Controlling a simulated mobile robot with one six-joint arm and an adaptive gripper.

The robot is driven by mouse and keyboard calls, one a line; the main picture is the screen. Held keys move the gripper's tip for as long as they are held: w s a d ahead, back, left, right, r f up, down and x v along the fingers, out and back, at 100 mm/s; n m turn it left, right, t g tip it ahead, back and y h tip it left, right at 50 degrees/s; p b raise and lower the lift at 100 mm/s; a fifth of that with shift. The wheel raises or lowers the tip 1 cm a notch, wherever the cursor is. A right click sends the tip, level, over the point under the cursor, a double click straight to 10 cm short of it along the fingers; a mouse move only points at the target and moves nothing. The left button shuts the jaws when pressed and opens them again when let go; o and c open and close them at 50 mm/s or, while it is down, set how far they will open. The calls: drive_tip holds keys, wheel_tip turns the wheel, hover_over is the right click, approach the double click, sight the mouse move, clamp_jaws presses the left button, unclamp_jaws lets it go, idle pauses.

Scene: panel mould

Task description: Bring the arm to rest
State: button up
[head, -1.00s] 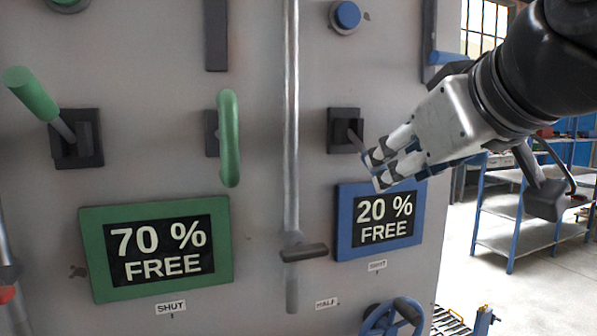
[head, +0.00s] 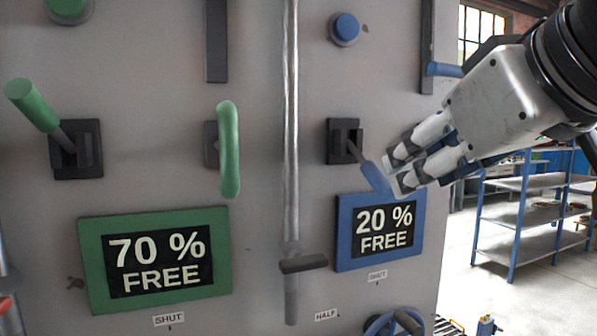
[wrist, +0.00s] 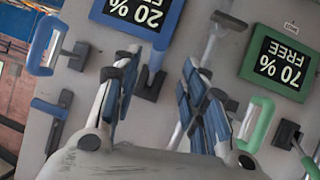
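My gripper (head: 405,168) is in front of the panel at the right, beside the blue lever (head: 375,177). Its fingers stand apart in the wrist view (wrist: 160,88), with nothing held between them. The blue lever slants down and right from its dark base (head: 344,141), its handle end close to my fingertips. In the head view I cannot tell whether they touch. In the wrist view the lever's dark base (wrist: 151,84) shows beyond the gap between the fingers.
The panel also carries a green lever (head: 35,108), a green handle (head: 229,150), a green-framed 70 % sign (head: 92,265) and a blue-framed 20 % sign (head: 344,235). A vertical metal bar (head: 291,150) runs between them. Blue shelving (head: 515,220) stands behind on the right, with open floor before it.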

drive_tip(key=s+f+m+g, duration=0.1)
drive_tip(key=s+f+g, duration=0.1)
drive_tip(key=f, duration=1.1)
drive_tip(key=s+f+m+g+h, duration=0.1)
drive_tip(key=s+f+g, duration=0.2)
drive_tip(key=f, duration=1.1)
drive_tip(key=s+a+f+m+g, duration=0.1)
drive_tip(key=s+f, duration=0.5)
drive_tip(key=f, duration=0.7)
drive_tip(key=shift+f+g+h, duration=0.25)
drive_tip(key=shift+g+h, duration=0.05)
drive_tip(key=shift+g, duration=0.6)
drive_tip(key=shift+a, duration=0.1)
drive_tip(key=shift+c, duration=0.7)
drive_tip(key=shift+a, duration=0.15)
